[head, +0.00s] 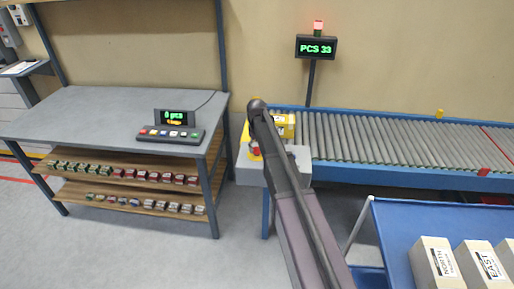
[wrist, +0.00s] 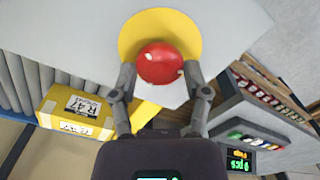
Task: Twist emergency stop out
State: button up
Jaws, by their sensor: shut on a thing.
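The emergency stop is a red round button (wrist: 160,63) on a yellow disc (wrist: 136,28), set on a light grey panel, in the wrist view. My gripper (wrist: 160,74) has one finger on each side of the red button and is shut on it. In the head view, a bit of the emergency stop's red and yellow (head: 255,152) shows just left of my arm, on the grey stand at the conveyor's left end. My arm hides much of that spot, and my fingers are hard to make out there.
A yellow box (wrist: 75,108) with a label stands close by on the conveyor (head: 380,137). A grey workbench (head: 90,112) with a button panel stands left. A blue cart (head: 395,225) with labelled boxes is at the lower right. A display (head: 316,47) reads "PCS 33".

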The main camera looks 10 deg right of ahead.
jog(key=shift+m, duration=0.3)
jog(key=m, duration=0.4)
jog(key=shift+s+m, duration=0.1)
jog(key=shift+m, duration=1.8)
